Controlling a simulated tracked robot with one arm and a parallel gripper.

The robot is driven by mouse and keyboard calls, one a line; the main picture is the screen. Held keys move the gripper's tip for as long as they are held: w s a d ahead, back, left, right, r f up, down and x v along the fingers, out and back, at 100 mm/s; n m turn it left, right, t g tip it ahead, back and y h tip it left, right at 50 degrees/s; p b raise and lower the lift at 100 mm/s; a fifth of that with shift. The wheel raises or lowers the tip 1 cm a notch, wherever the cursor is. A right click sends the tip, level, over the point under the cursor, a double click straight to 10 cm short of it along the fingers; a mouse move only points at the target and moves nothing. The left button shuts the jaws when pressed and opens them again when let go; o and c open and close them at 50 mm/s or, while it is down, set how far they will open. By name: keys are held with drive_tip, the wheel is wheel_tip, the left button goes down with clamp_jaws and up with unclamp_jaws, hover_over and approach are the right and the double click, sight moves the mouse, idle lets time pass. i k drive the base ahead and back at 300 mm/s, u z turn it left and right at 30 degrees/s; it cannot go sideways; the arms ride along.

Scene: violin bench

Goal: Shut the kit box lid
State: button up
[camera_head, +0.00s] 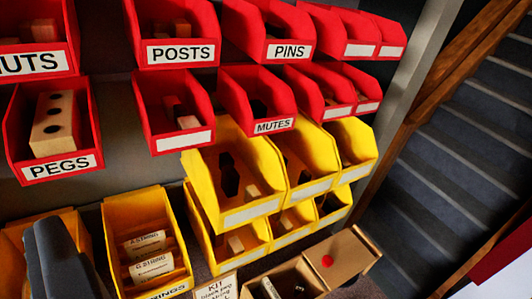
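The kit box (312,291) is at the bottom edge, right of centre, partly cut off by the frame. Its left part is open, showing a pale item (269,288) inside. A brown lid panel (342,255) with a red dot is at the box's right side, away from the opening; how it joins the box is unclear. A dark grey shape at the bottom left, apparently my gripper (60,258), is in front of an orange-yellow bin, well left of the box. Its fingertips cannot be told apart, and I see nothing held.
A white kit label card (217,288) stands just left of the box. A yellow string bin (150,245) is between my gripper and the card. Yellow bins (250,211) and red bins (180,52) fill the rack above. A wooden post (415,130) and stairs (470,150) are at right.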

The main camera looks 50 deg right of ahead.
sight(337, 259)
drive_tip(key=z, duration=1.65)
